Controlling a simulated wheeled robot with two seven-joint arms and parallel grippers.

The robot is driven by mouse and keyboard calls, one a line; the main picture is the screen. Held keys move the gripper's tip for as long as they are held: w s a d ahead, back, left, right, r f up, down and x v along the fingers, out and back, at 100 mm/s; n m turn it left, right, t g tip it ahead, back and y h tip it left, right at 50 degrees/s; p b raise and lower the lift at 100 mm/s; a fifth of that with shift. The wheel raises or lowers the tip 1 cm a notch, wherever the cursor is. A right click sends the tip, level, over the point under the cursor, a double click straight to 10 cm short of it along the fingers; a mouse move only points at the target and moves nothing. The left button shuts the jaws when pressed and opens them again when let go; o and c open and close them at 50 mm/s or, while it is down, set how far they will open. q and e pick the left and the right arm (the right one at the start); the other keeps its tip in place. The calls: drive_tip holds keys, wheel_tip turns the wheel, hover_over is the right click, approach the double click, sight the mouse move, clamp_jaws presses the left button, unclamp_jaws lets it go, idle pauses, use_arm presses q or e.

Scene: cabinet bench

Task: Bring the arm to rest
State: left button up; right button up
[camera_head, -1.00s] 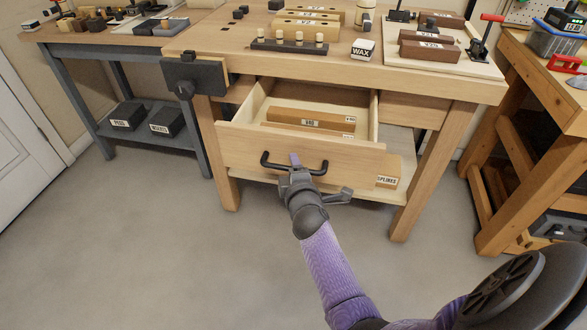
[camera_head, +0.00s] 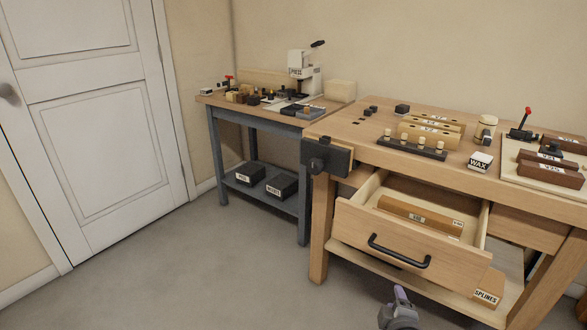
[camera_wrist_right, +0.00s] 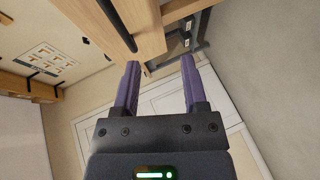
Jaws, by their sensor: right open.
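My right gripper (camera_head: 399,305) shows at the bottom edge of the head view, below and in front of the open drawer (camera_head: 385,237). It is apart from the drawer's black handle (camera_head: 399,252). In the right wrist view my right gripper (camera_wrist_right: 160,80) has its two purple fingers spread with nothing between them. The drawer front (camera_wrist_right: 150,25) and its dark handle (camera_wrist_right: 97,22) show at the top of that view, beyond and left of the fingers. Most of the right arm is out of the head view. My left gripper is not in view.
The drawer sticks out of the workbench (camera_head: 470,177) with labelled wood blocks (camera_head: 420,215) inside. A box marked splines (camera_head: 487,289) sits on the lower shelf. A grey side table (camera_head: 260,122) stands left of the bench, near a white door (camera_head: 100,110). The floor (camera_head: 200,270) in front is clear.

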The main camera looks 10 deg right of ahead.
drive_tip(key=s+a+f+m+g+y+p, duration=0.2)
drive_tip(key=s+a+f+g, duration=0.2)
drive_tip(key=s+f, duration=0.5)
drive_tip(key=s+a+f+m+g+y+p, duration=0.25)
drive_tip(key=s+f, duration=0.35)
drive_tip(key=s, duration=0.6)
use_arm(q)
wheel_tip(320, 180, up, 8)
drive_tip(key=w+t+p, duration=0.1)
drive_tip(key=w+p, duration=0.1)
drive_tip(key=p, duration=0.1)
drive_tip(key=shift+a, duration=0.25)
use_arm(e)
drive_tip(key=s+a+f+m+g, duration=0.1)
drive_tip(key=s+m+g, duration=0.1)
drive_tip(key=s, duration=1.1)
drive_tip(key=s+a+f+m+g, duration=0.1)
drive_tip(key=s+g, duration=0.4)
drive_tip(key=s, duration=0.8)
drive_tip(key=shift+s+a+f+m, duration=0.15)
drive_tip(key=shift+a+f+m, duration=0.25)
drive_tip(key=shift+a+m, duration=0.15)
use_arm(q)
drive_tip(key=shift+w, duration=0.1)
use_arm(e)
drive_tip(key=shift+y, duration=0.25)
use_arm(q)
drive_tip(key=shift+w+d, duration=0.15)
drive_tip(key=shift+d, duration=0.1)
